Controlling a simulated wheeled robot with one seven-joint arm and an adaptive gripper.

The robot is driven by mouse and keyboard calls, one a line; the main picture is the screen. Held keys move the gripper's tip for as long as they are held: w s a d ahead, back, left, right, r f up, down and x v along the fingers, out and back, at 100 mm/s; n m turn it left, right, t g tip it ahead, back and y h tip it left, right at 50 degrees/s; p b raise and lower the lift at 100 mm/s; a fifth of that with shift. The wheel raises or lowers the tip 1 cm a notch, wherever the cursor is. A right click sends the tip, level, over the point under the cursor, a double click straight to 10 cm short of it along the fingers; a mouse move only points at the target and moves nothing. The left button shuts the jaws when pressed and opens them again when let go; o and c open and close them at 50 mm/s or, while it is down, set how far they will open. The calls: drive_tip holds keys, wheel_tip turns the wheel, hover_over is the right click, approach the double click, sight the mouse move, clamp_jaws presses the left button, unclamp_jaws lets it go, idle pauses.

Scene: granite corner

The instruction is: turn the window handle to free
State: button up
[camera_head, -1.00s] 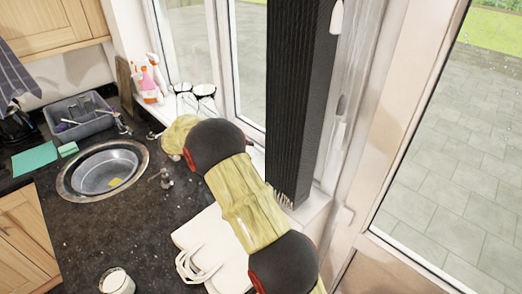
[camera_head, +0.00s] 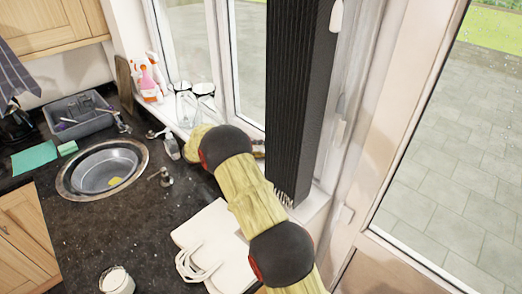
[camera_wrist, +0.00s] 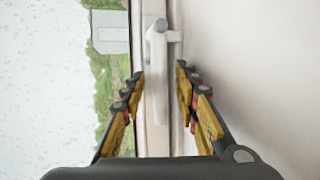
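A white window handle (camera_wrist: 157,60) stands on the pale window frame in the wrist view. Its lever runs along the frame, and a short stub sticks out to the right near its top. My gripper (camera_wrist: 158,74) is open, with one yellow-and-black finger on each side of the handle's line. The lever's near end shows in the gap between the fingers. I see no clear contact, and the depth between fingertips and lever is hard to tell.
A dark pleated blind (camera_head: 296,100) hangs close to my arm. Glasses (camera_head: 203,92) and spray bottles (camera_head: 149,82) stand on the sill. A soap dispenser (camera_head: 172,147), a sink (camera_head: 104,169), a white bag (camera_head: 212,240) and a white jar (camera_head: 117,281) are on the dark worktop (camera_head: 95,230).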

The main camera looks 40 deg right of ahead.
drive_tip(key=shift+d, duration=0.15)
drive_tip(key=shift+c, duration=0.8)
clamp_jaws()
